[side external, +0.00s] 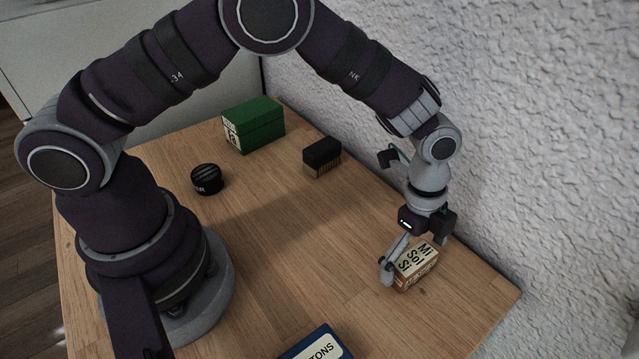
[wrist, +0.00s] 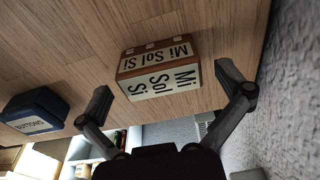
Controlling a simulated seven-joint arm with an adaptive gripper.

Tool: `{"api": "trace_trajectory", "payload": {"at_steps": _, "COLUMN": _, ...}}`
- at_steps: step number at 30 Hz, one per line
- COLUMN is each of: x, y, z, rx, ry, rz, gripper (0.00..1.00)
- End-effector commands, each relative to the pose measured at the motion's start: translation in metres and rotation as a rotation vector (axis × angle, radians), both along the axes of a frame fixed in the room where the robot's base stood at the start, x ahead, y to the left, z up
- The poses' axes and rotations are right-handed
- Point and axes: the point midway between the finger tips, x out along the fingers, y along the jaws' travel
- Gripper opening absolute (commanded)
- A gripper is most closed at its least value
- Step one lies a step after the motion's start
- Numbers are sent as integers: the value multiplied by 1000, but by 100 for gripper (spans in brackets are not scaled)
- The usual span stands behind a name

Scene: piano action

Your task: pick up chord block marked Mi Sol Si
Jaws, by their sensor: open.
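The chord block marked Mi Sol Si (side external: 416,264) is a small wooden block with cream labels and black lettering. It rests on the table near the right-hand edge, by the textured wall. In the wrist view the block (wrist: 160,72) shows two labelled faces, both reading Mi Sol Si. My gripper (side external: 400,272) is down at the block in the side view, partly covering its left side. In the wrist view my gripper (wrist: 163,92) is open, with one finger to each side of the block and visible gaps between. The far finger is hidden in the side view.
A blue box (side external: 318,345) with a label ending in "TONS" is at the table's front edge; it also shows in the wrist view (wrist: 33,112). A green box (side external: 253,125), a dark brush-like block (side external: 322,157) and a round black tin (side external: 207,179) stand farther back. The table's middle is clear.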

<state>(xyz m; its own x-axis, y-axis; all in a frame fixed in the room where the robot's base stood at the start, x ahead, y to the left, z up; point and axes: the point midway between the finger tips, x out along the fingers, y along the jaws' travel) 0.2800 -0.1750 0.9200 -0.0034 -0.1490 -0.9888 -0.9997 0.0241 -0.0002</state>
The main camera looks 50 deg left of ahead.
Motion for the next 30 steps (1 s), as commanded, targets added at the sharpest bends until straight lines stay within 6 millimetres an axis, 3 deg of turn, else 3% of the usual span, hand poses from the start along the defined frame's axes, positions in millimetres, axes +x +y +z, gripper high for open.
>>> {"api": "trace_trajectory", "payload": {"at_steps": 2, "x": 0, "y": 0, "z": 0, "rx": 0, "ry": 0, "rz": 0, "gripper": 99}}
{"api": "trace_trajectory", "payload": {"at_steps": 16, "x": 0, "y": 0, "z": 1, "rx": 0, "ry": 0, "rz": 1, "gripper": 39}}
{"api": "trace_trajectory", "payload": {"at_steps": 25, "x": 1, "y": 0, "z": 6, "rx": -1, "ry": -2, "rz": 1, "gripper": 39}}
{"api": "trace_trajectory", "payload": {"at_steps": 30, "x": 1, "y": 0, "z": 33, "rx": -3, "ry": -6, "rz": 2, "gripper": 39}}
